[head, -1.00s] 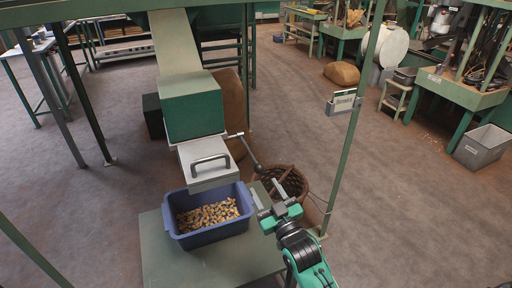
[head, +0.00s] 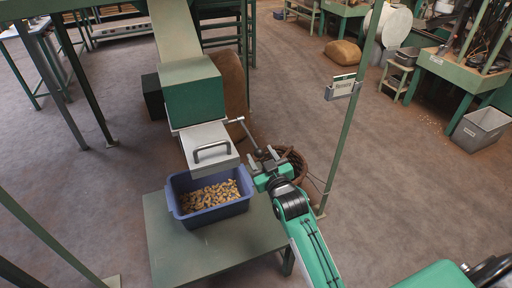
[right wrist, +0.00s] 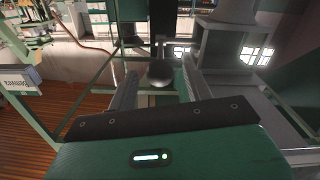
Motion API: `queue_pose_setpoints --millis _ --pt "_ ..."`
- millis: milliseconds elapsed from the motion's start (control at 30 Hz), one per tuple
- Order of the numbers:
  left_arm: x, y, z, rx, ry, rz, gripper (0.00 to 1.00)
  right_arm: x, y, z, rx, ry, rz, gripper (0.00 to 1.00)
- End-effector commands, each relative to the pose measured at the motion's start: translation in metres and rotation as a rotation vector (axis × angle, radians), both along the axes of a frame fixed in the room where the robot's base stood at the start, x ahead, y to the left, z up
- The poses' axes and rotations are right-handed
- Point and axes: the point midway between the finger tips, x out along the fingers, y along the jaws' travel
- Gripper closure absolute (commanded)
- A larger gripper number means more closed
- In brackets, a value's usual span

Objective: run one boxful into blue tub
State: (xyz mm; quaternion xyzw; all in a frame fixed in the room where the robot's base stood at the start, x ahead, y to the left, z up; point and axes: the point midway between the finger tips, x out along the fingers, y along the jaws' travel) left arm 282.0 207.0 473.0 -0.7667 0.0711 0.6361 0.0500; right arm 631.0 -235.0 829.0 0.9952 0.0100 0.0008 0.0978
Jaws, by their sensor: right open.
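The blue tub (head: 212,215) stands on a green table (head: 165,250) and holds a layer of nuts (head: 210,195). Above its back edge is a grey metal box (head: 203,138) with a bar handle (head: 211,150), below a green hopper box (head: 192,98). A lever (head: 247,133) with a dark ball knob juts out to the right of the grey box. My right gripper (head: 264,162) is open at the knob. In the right wrist view the knob (right wrist: 160,73) shows between the two spread fingers; contact cannot be told. My left gripper is out of view.
A wicker basket (head: 297,168) stands on the floor behind my right gripper. A green post (head: 345,135) with a label holder (head: 343,88) rises to its right. Brown sacks (head: 343,52) and a grey bin (head: 481,129) lie farther off.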

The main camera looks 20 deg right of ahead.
Motion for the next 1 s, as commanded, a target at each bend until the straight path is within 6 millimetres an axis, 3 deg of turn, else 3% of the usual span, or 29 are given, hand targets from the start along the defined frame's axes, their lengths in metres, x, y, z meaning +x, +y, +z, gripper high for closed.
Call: queue_pose_setpoints --millis 100,300,700,733,1000 --pt "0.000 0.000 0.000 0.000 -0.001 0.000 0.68 0.020 0.000 0.001 0.000 -0.001 0.000 0.49" --pt "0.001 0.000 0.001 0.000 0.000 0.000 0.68 0.040 0.001 0.000 0.000 0.000 0.000 0.49" --pt "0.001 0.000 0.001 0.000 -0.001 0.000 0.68 0.047 0.001 0.000 0.000 0.000 0.000 0.49" --pt "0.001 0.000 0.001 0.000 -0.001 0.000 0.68 0.047 0.001 0.000 0.000 0.000 0.000 0.51" --pt "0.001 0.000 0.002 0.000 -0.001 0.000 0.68 0.046 0.001 0.000 0.000 0.000 0.000 1.00"
